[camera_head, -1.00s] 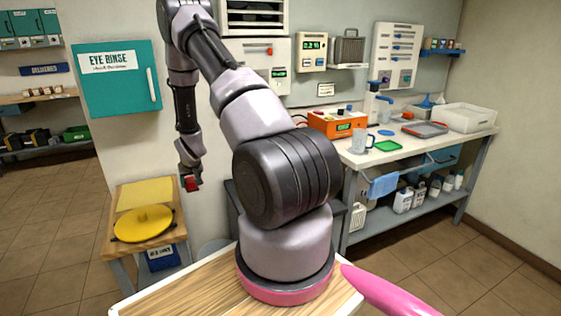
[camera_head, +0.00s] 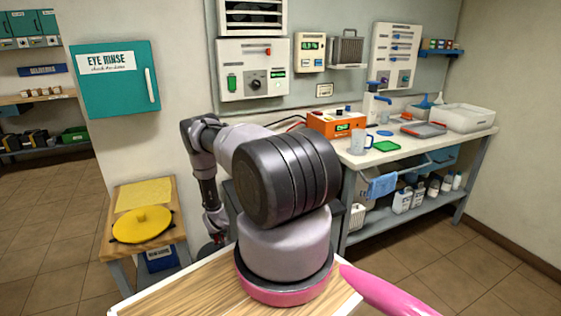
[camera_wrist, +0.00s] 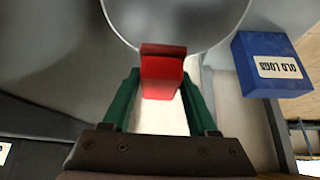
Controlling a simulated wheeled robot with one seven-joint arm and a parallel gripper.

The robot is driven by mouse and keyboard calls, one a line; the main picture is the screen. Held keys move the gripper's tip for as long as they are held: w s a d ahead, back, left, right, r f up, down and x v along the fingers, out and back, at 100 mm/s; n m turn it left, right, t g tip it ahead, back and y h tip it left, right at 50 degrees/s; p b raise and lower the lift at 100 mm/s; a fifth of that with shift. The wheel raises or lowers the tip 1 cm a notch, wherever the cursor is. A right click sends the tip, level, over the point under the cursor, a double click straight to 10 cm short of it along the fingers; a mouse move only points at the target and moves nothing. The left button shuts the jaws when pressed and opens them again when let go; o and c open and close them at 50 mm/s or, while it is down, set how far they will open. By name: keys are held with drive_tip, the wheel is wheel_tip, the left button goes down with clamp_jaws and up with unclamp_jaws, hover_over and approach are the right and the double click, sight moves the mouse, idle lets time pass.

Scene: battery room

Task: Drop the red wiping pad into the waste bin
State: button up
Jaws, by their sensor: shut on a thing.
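The red wiping pad (camera_wrist: 162,74) sits between the green fingers of my gripper (camera_wrist: 160,90) in the wrist view. The gripper is shut on it. A round grey vessel with a pale rim, which looks like the waste bin (camera_wrist: 180,18), lies just past the pad at the top of the wrist view. The pad overlaps its near rim in the picture; its height above the rim is hard to tell. In the head view my gripper (camera_head: 213,248) is low, between the small wooden table and my base top. The pad and bin cannot be made out there.
A blue box marked OLD LOGS (camera_wrist: 270,65) is right of the bin in the wrist view. The small wooden table (camera_head: 178,232) holds a yellow round lid (camera_head: 142,224) and a yellow cloth (camera_head: 145,193). A workbench (camera_head: 440,142) with equipment stands at the right.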

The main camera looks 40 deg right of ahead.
drive_tip(key=shift+f, duration=2)
drive_tip(key=o, duration=1.4)
drive_tip(key=shift+r, duration=0.1)
drive_tip(key=v, duration=1)
drive_tip(key=shift+s+a+r, duration=0.1)
drive_tip(key=shift+s+r, duration=0.1)
drive_tip(key=shift+r, duration=0.05)
